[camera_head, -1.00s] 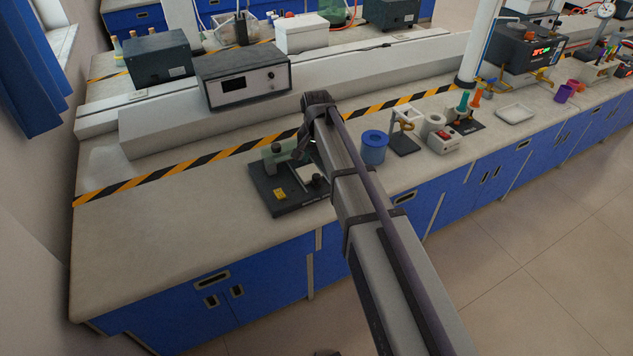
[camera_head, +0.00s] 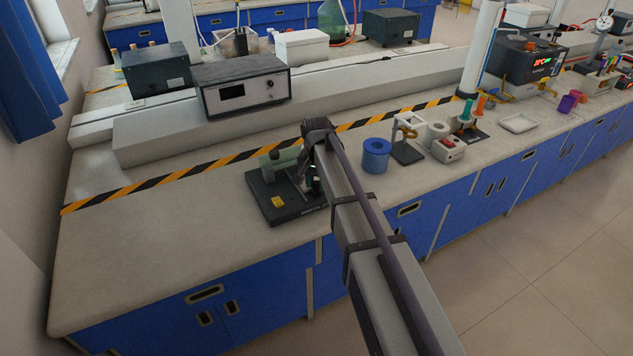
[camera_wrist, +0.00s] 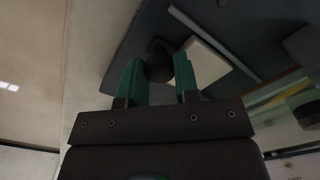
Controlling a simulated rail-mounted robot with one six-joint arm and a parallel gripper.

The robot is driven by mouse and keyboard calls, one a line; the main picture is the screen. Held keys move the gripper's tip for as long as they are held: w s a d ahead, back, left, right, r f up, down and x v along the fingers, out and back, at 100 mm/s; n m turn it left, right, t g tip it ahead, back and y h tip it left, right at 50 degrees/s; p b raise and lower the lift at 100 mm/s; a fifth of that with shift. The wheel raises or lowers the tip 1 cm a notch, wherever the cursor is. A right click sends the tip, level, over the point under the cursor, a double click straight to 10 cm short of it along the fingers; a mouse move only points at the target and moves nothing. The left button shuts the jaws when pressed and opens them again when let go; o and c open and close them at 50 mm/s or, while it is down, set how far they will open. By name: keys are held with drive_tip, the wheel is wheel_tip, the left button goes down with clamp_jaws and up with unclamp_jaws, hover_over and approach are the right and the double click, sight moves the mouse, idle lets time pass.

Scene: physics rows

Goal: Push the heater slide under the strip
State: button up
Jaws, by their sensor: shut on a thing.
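The dark base plate of the device (camera_head: 278,212) lies on the bench, with a yellow label near its front. A green-grey post and arm (camera_head: 272,162) stand at its back. In the wrist view, the pale square block of the heater slide (camera_wrist: 208,62) sits between low rails on the dark base. A dark round knob (camera_wrist: 159,62) is beside the block. My gripper (camera_wrist: 160,75), with green fingers, is shut on this knob. In the head view, my gripper (camera_head: 312,188) is low over the base plate's right side and my arm partly hides it. I cannot make out the strip clearly.
A blue cylinder (camera_head: 375,155) and a small stand (camera_head: 406,145) are to the right of my arm. A grey instrument box (camera_head: 242,86) stands behind on a raised ledge. The bench left of the device is clear.

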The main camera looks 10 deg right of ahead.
clamp_jaws()
drive_tip(key=shift+w+a, duration=0.3)
drive_tip(key=shift+w, duration=0.6)
drive_tip(key=shift+w+a, duration=0.25)
drive_tip(key=shift+w, duration=0.65)
drive_tip(key=o, duration=0.8)
unclamp_jaws()
wheel_tip(320, 180, up, 11)
drive_tip(key=p, duration=1)
drive_tip(key=shift+f+p, duration=0.1)
drive_tip(key=shift+p, duration=0.3)
drive_tip(key=shift+c, duration=0.3)
